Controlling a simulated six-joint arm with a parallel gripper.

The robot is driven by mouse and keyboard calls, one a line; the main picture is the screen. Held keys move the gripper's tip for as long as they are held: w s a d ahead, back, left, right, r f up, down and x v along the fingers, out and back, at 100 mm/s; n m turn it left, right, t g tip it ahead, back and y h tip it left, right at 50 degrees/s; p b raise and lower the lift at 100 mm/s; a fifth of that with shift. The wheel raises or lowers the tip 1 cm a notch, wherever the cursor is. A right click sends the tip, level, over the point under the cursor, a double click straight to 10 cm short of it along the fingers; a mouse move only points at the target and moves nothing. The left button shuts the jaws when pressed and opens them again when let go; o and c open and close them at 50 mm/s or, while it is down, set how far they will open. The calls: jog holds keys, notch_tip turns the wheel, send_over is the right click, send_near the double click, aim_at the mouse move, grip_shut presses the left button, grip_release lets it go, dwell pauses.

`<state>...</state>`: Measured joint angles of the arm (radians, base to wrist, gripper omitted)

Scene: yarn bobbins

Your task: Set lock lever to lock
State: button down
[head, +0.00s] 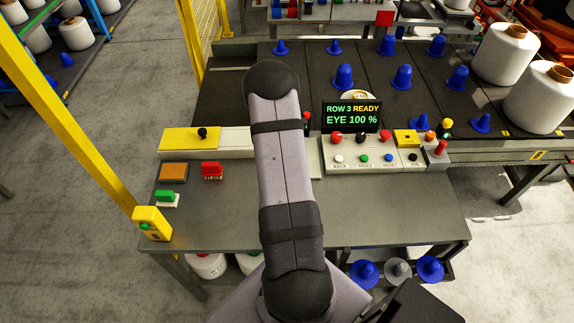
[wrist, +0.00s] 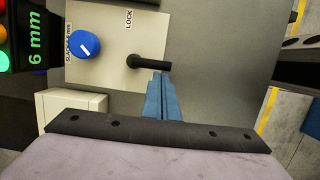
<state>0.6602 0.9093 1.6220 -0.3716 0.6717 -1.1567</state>
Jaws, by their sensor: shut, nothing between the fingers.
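In the wrist view, the black lock lever (wrist: 148,62) sticks out sideways from a pale panel (wrist: 95,70). Its round base is at the left and its tip points right. The word LOCK is printed on the panel, above the lever in the picture. My gripper (wrist: 161,76) has its blue fingers together and empty. The fingertips are just below the lever's outer end in the picture, close to it; I cannot tell whether they touch. In the head view my arm hides the gripper, and I cannot make out this lever.
A blue knob (wrist: 84,45) sits left of the lever, beside a dark display (wrist: 28,25) reading 6 mm. In the head view, a screen (head: 351,116) reads ROW 3 READY, EYE 100 %. A button box (head: 375,153) stands below it. The bench front (head: 390,215) is clear.

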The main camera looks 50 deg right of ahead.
jog(key=shift+s+d+n+p, duration=0.1)
jog(key=shift+s+n+p, duration=0.25)
jog(key=shift+n, duration=0.25)
dwell(0.3)
jog(key=n, duration=0.1)
jog(key=s+n+p, duration=0.1)
jog(key=n+p, duration=0.1)
jog(key=shift+s+d+r+n+t+h, duration=0.15)
jog(key=shift+s+d+n+t+h, duration=0.15)
jog(key=shift+d+t, duration=0.1)
jog(key=n+p, duration=0.1)
jog(key=s+d+n+p, duration=0.1)
jog(key=n, duration=0.1)
jog(key=n+t+p, duration=0.1)
jog(key=p, duration=0.1)
jog(key=shift+s+d, duration=0.15)
jog(key=shift+d, duration=0.2)
jog(key=d+p, duration=0.1)
jog(key=p, duration=0.1)
jog(key=d+p, duration=0.1)
jog(key=p, duration=0.1)
jog(key=shift+s+d, duration=0.3)
jog(key=shift+d, duration=0.1)
jog(key=shift+w+d+p, duration=0.15)
jog(key=shift+d+p, duration=0.25)
jog(key=shift+d, duration=0.3)
